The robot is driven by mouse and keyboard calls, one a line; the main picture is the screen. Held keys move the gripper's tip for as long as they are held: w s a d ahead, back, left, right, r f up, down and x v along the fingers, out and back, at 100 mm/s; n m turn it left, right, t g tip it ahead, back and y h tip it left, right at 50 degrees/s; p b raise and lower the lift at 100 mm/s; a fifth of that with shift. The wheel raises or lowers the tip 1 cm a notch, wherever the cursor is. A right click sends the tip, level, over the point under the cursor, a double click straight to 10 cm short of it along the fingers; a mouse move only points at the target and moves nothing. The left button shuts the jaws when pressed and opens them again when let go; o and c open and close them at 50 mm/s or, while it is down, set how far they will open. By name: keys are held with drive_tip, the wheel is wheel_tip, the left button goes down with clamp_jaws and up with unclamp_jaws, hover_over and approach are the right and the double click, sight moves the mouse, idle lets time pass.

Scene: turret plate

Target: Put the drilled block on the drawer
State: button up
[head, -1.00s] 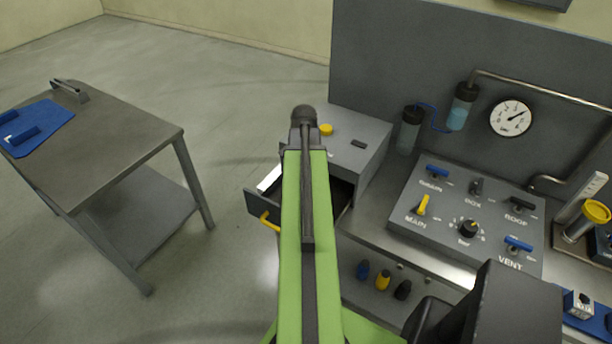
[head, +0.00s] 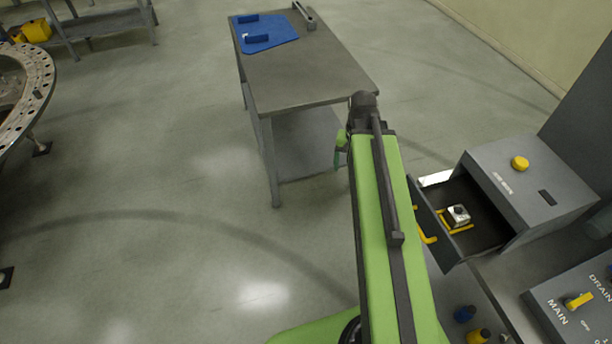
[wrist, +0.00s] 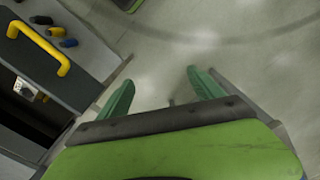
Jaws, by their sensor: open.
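A small pale block with a dark spot on top, seemingly the drilled block (head: 458,215), sits inside the open drawer (head: 431,226), by yellow strips on its floor. In the wrist view a pale block (wrist: 25,88) shows partly in the drawer at the left edge. The drawer is pulled out of a grey cabinet and has a yellow handle (head: 426,228), also seen in the wrist view (wrist: 40,45). My gripper (wrist: 165,88) is open and empty over bare floor, to the right of the handle in the wrist view. In the head view my arm mostly hides it.
The grey cabinet (head: 535,195) has a yellow knob (head: 520,163) on top. A control panel (head: 575,310) stands at the lower right. A grey table (head: 310,75) with a blue mat (head: 272,37) stands behind my arm. Open floor lies to the left.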

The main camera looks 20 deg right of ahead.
drive_tip(key=w+a+n, duration=0.1)
drive_tip(key=a+n, duration=0.5)
drive_tip(key=a, duration=1.1)
drive_tip(key=shift+a, duration=0.15)
drive_tip(key=shift+w, duration=0.1)
wheel_tip(320, 180, down, 10)
drive_tip(key=b, duration=1)
